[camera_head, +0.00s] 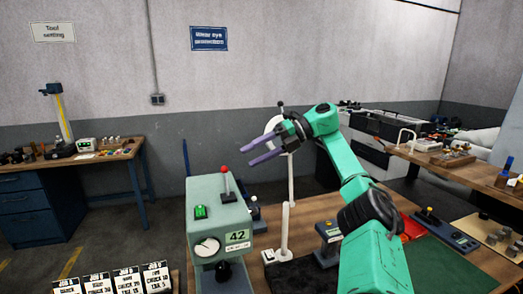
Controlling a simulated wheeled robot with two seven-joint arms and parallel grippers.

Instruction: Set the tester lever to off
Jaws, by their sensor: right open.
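The tester (205,222) is a pale grey-green box below the middle of the head view, with a green square, a round dial and a label reading 42. Its lever (225,184) has a red ball on top and stands roughly upright on the upper face. I cannot read any off mark near it. My right gripper (247,155) is open and empty, its two purple fingers pointing left. It appears above and to the right of the red ball, apart from it. My left gripper is not in view.
Job cards (112,281) stand at the lower left. A blue device (327,232) sits on the wooden table. A dark green mat (440,266) lies at right. Open space shows left of the tester.

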